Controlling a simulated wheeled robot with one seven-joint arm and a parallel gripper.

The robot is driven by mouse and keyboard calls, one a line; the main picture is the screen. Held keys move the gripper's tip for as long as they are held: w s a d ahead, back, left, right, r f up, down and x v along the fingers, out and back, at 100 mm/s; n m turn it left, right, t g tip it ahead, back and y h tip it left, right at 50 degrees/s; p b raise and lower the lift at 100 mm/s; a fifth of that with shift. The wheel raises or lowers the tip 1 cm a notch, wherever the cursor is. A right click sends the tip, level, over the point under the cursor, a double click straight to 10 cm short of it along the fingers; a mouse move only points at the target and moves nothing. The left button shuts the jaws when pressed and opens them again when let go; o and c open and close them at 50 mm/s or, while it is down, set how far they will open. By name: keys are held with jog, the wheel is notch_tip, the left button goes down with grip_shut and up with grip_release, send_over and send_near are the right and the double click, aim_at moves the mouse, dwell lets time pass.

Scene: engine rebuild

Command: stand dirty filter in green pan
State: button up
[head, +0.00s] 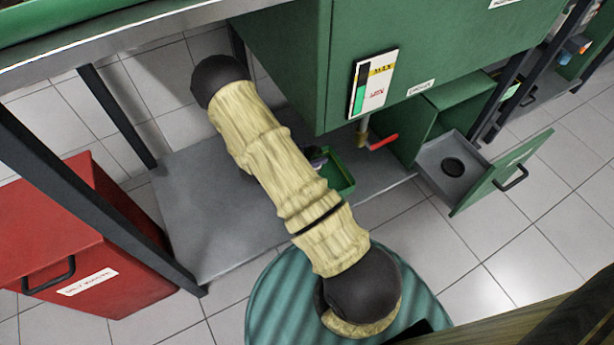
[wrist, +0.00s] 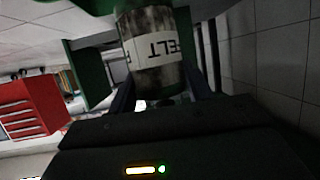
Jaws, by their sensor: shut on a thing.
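In the wrist view the dirty filter (wrist: 150,24) is a grimy, dark-stained cylinder with a white band of upside-down lettering. My gripper (wrist: 163,88) is shut on it, with a dark finger on either side. A green surface is close against the filter's far end at the top of that view; I cannot tell whether they touch. In the head view the green pan (head: 341,180) is a small tray on the grey lower shelf under the green tank. My sleeved arm covers its left side, and a small dark shape shows at its left edge. The gripper is mostly hidden there.
The grey shelf (head: 205,235) is largely bare. A red-handled valve (head: 383,142) hangs from the tank (head: 440,50) just right of the pan. An open green drawer (head: 455,165) holds a dark round thing. A red bin (head: 80,240) stands at left, and a table leg (head: 117,115) rises nearby.

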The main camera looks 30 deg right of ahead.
jog(key=shift+w, duration=0.3)
jog(key=shift+s, duration=0.15)
jog(key=shift+d+f, duration=0.1)
notch_tip(320, 180, down, 6)
jog(key=b, duration=0.4)
jog(key=shift+f+b, duration=1.4)
jog(key=shift+f, duration=0.45)
